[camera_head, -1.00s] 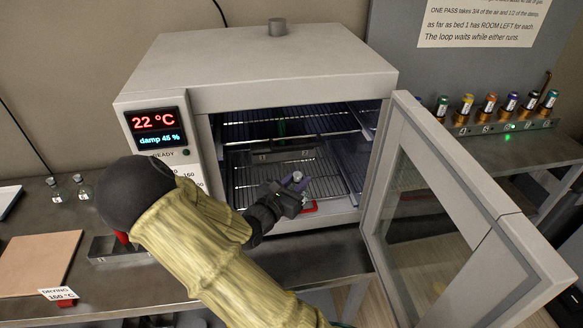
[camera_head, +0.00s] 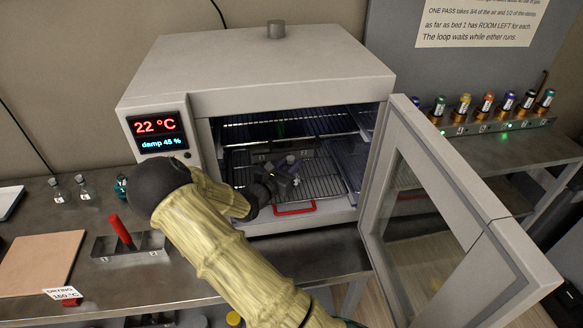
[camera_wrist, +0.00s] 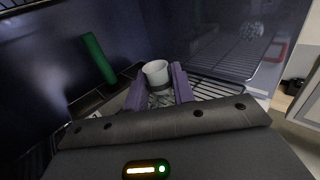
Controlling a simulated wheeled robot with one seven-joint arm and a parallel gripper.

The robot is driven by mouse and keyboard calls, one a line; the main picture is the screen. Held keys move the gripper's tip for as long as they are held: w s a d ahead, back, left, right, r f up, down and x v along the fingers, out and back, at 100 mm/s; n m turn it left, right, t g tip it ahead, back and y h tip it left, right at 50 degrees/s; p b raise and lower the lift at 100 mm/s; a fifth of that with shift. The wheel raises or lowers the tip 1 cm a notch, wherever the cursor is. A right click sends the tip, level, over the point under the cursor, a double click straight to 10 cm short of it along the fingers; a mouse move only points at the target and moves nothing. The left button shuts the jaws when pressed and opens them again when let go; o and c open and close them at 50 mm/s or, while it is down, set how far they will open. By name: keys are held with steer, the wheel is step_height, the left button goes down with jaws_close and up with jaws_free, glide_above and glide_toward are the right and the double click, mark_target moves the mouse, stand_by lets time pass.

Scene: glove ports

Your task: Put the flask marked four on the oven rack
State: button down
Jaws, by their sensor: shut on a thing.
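My gripper (camera_head: 284,170) is inside the open oven, above the rack (camera_head: 325,187). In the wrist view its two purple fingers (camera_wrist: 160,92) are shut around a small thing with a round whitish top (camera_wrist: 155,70). This looks like a flask's stopper or neck; its body and any number are hidden. I cannot tell whether it touches the rack. The rack also shows in the wrist view (camera_wrist: 215,90). Two small clear flasks (camera_head: 59,191) (camera_head: 86,188) stand on the bench left of the oven; their marks are too small to read.
The oven door (camera_head: 440,195) stands open to the right. A holder (camera_head: 262,158) with a green rod (camera_wrist: 98,58) is deeper inside. A red handle (camera_head: 295,209) lies at the rack's front. A red rod (camera_head: 121,230) stands in a bench holder. Several coloured cartridges (camera_head: 487,104) stand right.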

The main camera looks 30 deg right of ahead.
steer(key=shift+w+f, duration=0.1)
steer(key=shift+f, duration=0.85)
steer(key=shift+a, duration=0.1)
steer(key=shift+s, duration=0.2)
steer(key=shift+f, duration=0.15)
steer(key=c, duration=1.2)
jaws_free()
steer(key=shift+o, duration=0.2)
steer(key=shift+w, duration=0.1)
